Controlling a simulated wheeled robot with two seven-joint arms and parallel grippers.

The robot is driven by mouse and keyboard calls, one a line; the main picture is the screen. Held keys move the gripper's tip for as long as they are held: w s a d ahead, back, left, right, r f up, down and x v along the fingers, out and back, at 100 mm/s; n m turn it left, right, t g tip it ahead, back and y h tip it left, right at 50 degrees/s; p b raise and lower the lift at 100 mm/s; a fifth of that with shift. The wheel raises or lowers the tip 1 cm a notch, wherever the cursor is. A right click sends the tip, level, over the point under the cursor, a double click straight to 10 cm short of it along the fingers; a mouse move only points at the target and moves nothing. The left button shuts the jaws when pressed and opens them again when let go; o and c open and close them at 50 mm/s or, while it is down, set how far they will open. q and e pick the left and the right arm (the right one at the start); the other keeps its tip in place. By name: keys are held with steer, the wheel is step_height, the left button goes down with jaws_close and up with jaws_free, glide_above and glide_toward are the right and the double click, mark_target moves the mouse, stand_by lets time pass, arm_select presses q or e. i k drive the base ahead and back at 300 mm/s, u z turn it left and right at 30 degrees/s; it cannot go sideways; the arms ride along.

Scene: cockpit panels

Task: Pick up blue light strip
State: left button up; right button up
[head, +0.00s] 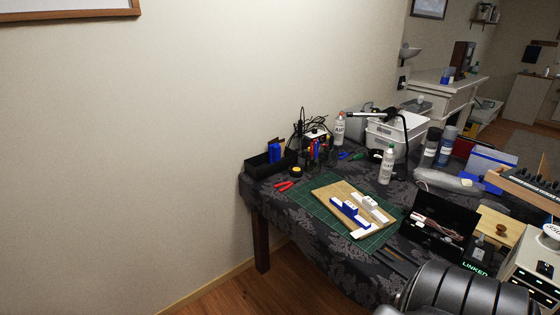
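A blue light strip (342,209) with white parts lies on a wooden board (343,190) on the table. A similar white strip (375,209) lies beside it on the board, on its upper right side. The board rests on a green cutting mat (308,206). Neither of my grippers is in view.
The table (262,190) has a dark patterned cloth. Red pliers (284,186) and a black bin (268,165) are at its left end. A white bottle (386,165) stands behind the board. An open black case (438,226) is to the right.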

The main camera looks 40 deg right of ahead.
mark_target(346, 208)
steer(key=i, duration=2)
steer(key=z, duration=3.65)
